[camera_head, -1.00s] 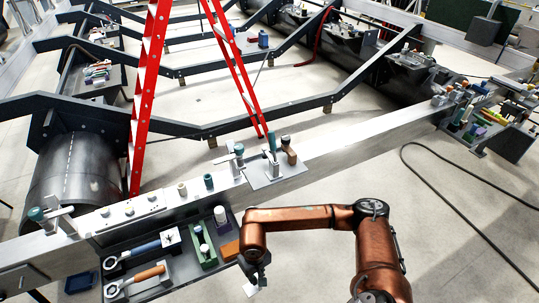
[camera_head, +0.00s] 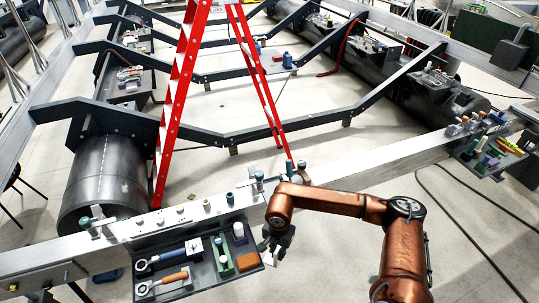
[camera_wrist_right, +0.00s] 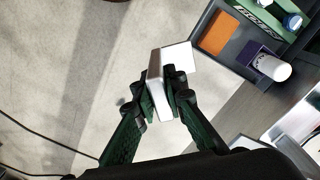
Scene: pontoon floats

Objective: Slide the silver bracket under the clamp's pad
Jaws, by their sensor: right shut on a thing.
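The silver bracket (camera_head: 269,257) is a small pale L-shaped piece. My right gripper (camera_head: 275,243) is shut on it, in front of the beam and just right of the tool tray. In the right wrist view the bracket (camera_wrist_right: 178,58) sticks out beyond the fingertips of the right gripper (camera_wrist_right: 163,95), over bare floor. Upright clamp-like fixtures with teal handles stand on the beam, one (camera_head: 258,180) behind my right gripper and one (camera_head: 90,226) at the left. Their pads are too small to make out. My left gripper is not in view.
A dark tray (camera_head: 205,277) holds blue- and orange-handled tools, a green holder (camera_head: 221,256) and an orange block (camera_head: 247,262). A long silver beam (camera_head: 355,168) runs behind it. A red ladder (camera_head: 180,85) stands beyond.

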